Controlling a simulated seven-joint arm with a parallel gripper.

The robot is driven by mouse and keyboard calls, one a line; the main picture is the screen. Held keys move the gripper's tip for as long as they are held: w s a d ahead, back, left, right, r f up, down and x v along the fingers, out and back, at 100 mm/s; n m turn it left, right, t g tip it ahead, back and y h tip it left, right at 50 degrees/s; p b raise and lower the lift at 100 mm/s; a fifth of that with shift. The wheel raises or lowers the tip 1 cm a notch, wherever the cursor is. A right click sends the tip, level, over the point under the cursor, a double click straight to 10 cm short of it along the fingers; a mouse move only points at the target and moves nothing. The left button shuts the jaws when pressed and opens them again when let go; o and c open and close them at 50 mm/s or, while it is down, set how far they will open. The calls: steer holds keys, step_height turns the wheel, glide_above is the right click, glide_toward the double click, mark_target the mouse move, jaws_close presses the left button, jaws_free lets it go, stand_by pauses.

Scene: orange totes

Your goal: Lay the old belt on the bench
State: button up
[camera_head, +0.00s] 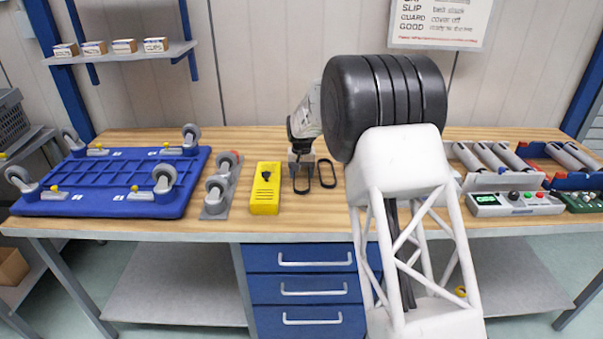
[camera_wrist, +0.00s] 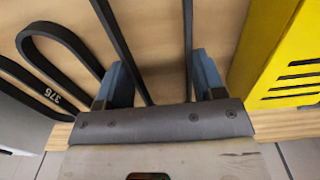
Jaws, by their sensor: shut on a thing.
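My gripper (camera_head: 301,160) is low over the bench (camera_head: 240,222), right of the yellow box. It is shut on a black belt loop, taken as the old belt (camera_head: 301,192). In the wrist view two strands of the old belt (camera_wrist: 188,40) run away from between the fingers (camera_wrist: 163,82). The loop hangs down to or rests on the bench top; I cannot tell which. A second black belt (camera_head: 334,178) lies beside it on the right.
The yellow box (camera_head: 265,190) stands close on the left, with a grey roller bracket (camera_head: 217,192) and blue wheeled platform (camera_head: 110,180) beyond. On the right are rollers (camera_head: 490,157) and a control box (camera_head: 515,204). Little bare wood shows around the belts.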

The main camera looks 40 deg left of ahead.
steer(key=shift+f, duration=0.2)
stand_by(0.3)
steer(key=o, duration=1)
steer(key=shift+r, duration=0.8)
steer(key=shift+r, duration=0.75)
steer(key=shift+r, duration=1)
steer(key=shift+r, duration=0.75)
steer(key=shift+r, duration=0.2)
